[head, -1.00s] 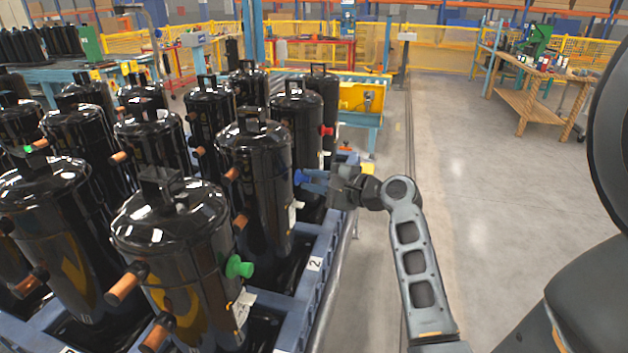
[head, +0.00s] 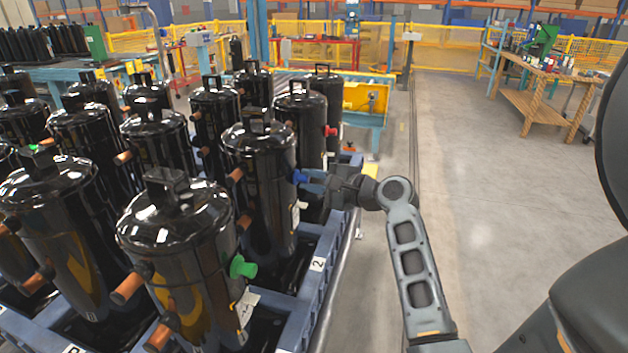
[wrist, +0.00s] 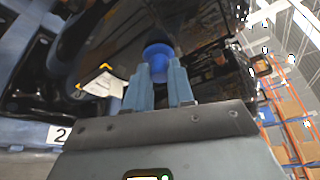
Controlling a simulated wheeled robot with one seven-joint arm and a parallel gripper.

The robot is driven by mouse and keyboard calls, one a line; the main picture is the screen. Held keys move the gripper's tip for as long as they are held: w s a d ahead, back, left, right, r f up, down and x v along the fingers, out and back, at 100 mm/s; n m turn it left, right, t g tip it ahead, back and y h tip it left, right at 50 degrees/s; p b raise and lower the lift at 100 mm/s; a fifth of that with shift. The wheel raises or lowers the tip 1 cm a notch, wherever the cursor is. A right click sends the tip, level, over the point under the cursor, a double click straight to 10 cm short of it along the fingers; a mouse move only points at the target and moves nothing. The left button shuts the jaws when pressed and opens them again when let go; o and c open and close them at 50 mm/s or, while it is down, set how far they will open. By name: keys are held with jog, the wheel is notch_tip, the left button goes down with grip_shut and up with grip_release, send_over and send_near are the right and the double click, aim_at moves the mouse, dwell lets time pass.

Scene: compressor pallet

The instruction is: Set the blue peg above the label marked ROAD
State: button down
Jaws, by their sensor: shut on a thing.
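The blue peg (wrist: 158,56) is between the two blue fingers of my gripper (wrist: 159,84) in the wrist view, and the fingers are shut on it. In the head view the peg (head: 299,176) is at the right side of a black compressor (head: 258,190) in the row nearest the pallet edge. My gripper (head: 314,182) reaches it from the right. The peg's far end is against or just in front of the dark shell; I cannot tell if it touches. A white label (wrist: 104,83) is below and left of the peg in the wrist view. Its writing is not readable.
A green peg (head: 242,267) sticks out of the nearest compressor, and a red peg (head: 331,131) from one farther back. A "2" tag (head: 317,264) marks the blue pallet edge (head: 325,285). Copper stubs jut from several compressors.

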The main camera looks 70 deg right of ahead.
jog(key=c, duration=0.9)
grip_release()
jog(key=b+v, duration=0.1)
jog(key=v, duration=0.6)
jog(key=shift+s+a, duration=0.1)
jog(key=shift+s, duration=0.3)
